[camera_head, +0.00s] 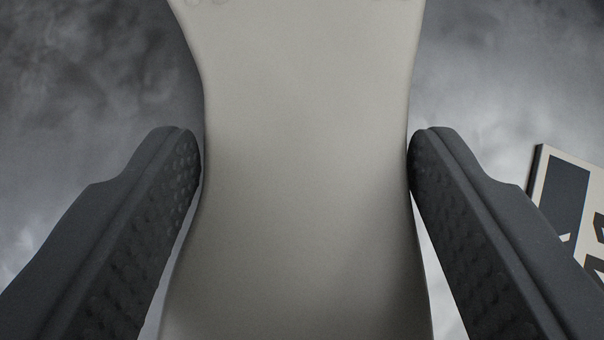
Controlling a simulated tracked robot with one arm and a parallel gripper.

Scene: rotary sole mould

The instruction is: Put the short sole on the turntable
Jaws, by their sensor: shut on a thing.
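A pale grey-beige sole (305,170) fills the middle of the head camera view, running from the top edge to the bottom edge. Its ends are cut off by the frame, so I cannot tell its full length. My gripper (306,165) is shut on the sole, with one dark padded finger against each side of its narrow waist. The turntable cannot be made out.
A board or plate with a dark and cream pattern (568,205) lies at the right edge, partly hidden behind the right finger and cut off by the frame. The background is a mottled, blurred grey surface (90,80) with nothing else on it.

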